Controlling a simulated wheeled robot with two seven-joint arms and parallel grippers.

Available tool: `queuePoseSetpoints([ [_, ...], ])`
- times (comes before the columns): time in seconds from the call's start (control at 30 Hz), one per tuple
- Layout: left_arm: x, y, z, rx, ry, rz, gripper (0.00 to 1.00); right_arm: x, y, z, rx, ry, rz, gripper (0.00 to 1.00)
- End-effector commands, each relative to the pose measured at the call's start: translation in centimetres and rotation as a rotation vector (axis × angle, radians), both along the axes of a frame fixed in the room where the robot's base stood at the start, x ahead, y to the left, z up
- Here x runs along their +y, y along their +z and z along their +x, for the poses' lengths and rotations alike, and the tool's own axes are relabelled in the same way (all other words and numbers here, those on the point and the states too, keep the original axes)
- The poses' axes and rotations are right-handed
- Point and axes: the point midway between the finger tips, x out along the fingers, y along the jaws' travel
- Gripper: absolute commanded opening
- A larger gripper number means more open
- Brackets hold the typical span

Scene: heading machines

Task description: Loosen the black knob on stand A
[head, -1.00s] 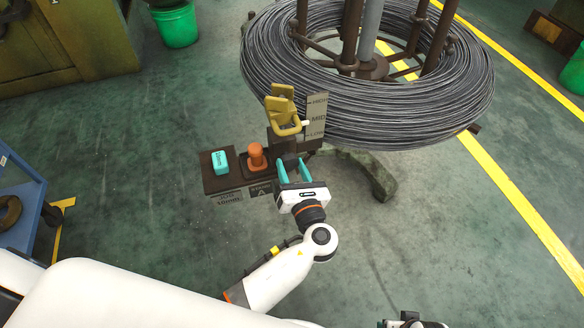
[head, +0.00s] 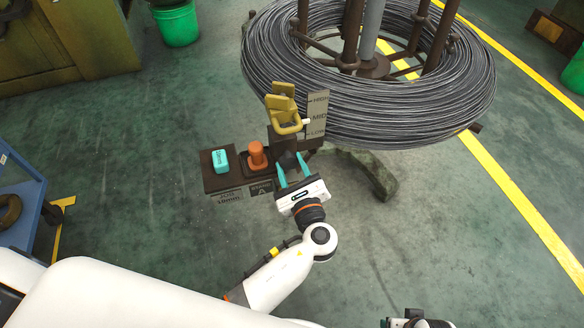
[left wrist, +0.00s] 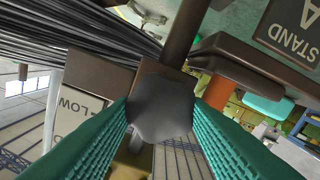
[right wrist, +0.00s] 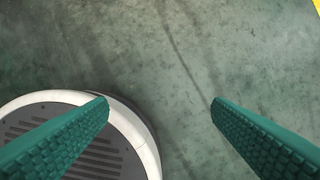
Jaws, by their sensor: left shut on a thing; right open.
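Stand A carries a dark label reading "STAND A" (head: 261,189), which also shows upside down in the left wrist view (left wrist: 297,28). The black knob (head: 289,160) is on the stand's front, below the yellow guide (head: 285,117) and the height scale (head: 317,115). In the left wrist view the dark grey lobed knob (left wrist: 160,108) sits between both teal fingers. My left gripper (head: 292,170) is shut on the knob. My right gripper (right wrist: 160,108) is open and empty above the floor, with nothing between its fingers.
A large wire coil (head: 400,115) stands behind. A blue cart (head: 25,215) is at the left edge.

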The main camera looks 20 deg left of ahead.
Motion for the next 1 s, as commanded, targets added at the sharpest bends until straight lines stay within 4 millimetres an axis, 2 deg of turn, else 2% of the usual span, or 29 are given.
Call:
queuePoseSetpoints([
  [0.27, 0.0, -0.4, -0.1, -0.147, -0.001, -0.222, 0.19, 0.0, 3.6, 0.0, -0.022, -0.005, 0.003, 0.74],
  [0.47, 0.1, -0.5, -0.1, -0.254, 0.001, -0.379, 0.19, -0.1, 7.3, -0.5, -0.043, -0.007, 0.005, 0.74],
  [0.67, 0.1, -0.6, -0.1, -0.36, 0.001, -0.536, 0.19, -0.3, 11.4, -1.9, -0.063, -0.01, 0.006, 0.74],
  [0.93, 0.1, -0.7, -0.1, -0.496, 0.002, -0.736, 0.19, -0.3, 9.0, -1.8, -0.058, -0.01, 0.005, 0.74],
  [1.0, 0.1, -0.7, -0.2, -0.527, 0.001, -0.783, 0.19, 0.4, 9.4, 0.5, -0.171, -0.001, 0.029, 0.74],
])
